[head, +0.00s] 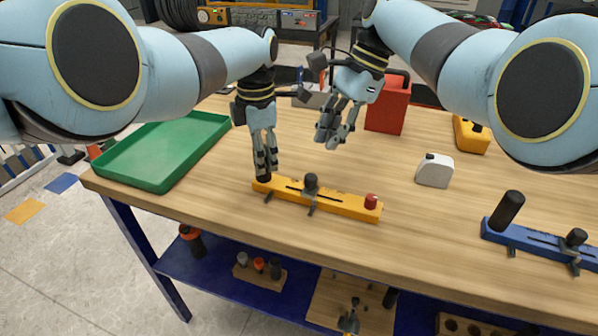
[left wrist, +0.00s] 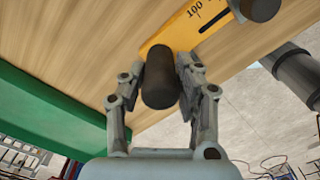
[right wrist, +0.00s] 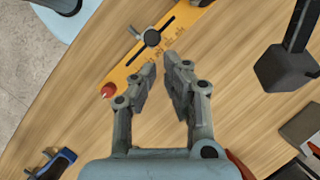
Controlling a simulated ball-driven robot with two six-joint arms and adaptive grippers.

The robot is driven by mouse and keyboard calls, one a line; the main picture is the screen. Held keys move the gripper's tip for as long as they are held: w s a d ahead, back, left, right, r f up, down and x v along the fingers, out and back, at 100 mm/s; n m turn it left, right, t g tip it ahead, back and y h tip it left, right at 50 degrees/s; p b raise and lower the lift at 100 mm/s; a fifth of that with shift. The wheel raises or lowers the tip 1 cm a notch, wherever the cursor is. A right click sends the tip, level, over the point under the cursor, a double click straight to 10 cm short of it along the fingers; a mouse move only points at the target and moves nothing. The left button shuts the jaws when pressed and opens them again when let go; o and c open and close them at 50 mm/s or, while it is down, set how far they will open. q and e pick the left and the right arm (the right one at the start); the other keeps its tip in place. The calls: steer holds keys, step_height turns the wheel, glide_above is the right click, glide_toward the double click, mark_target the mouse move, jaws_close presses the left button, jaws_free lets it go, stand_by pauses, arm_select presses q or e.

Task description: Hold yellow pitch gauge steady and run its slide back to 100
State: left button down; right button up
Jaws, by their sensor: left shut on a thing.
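The yellow pitch gauge (head: 335,202) lies flat on the wooden bench near its front edge. Its dark slide knob (head: 311,184) stands partway along the slot, and a red knob (head: 371,201) is at its right end. My left gripper (head: 264,172) is shut on the black post (left wrist: 160,77) at the gauge's left end, beside the "100" mark (left wrist: 194,11). My right gripper (head: 331,137) is open and empty above the bench, behind the gauge. In the right wrist view the slide knob (right wrist: 152,38) and red knob (right wrist: 107,90) lie beyond its open fingers.
A green tray (head: 123,177) is at the bench's left end. A red bin (head: 388,108) stands behind my right gripper. A white block (head: 435,170) and a yellow case (head: 470,134) are to the right, with a blue gauge (head: 524,240) at the front right.

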steer(key=d+f+m, duration=0.1)
steer(key=d+f+m+t+y, duration=0.1)
steer(key=f, duration=0.1)
steer(key=d+f+m+t+y, duration=0.1)
steer(key=shift+s+f+m, duration=0.2)
steer(key=shift+f+m, duration=0.2)
jaws_close()
steer(key=d+m+t, duration=0.1)
steer(key=s+d+f+m+t+y, duration=0.1)
steer(key=s+d+f+m+t, duration=0.1)
steer(key=m, duration=0.1)
steer(key=shift+s+d, duration=0.1)
steer(key=shift+d, duration=0.3)
steer(key=s+d+m+t, duration=0.1)
steer(key=s+m+y, duration=0.1)
steer(key=s+d+r+m+t, duration=0.1)
steer(key=s, duration=0.1)
steer(key=shift+d+t, duration=0.3)
steer(key=s+r+m+t+y, duration=0.1)
steer(key=s+r+m, duration=0.1)
steer(key=s, duration=0.4)
glide_toward(311, 191)
step_height(311, 191, down, 3)
steer(key=shift+w+a+r, duration=0.1)
steer(key=shift+w+a, duration=0.05)
steer(key=shift+w, duration=0.05)
steer(key=shift+w+a, duration=0.75)
steer(key=shift+a, duration=0.25)
steer(key=shift+w+a, duration=0.35)
steer(key=shift+a, duration=0.2)
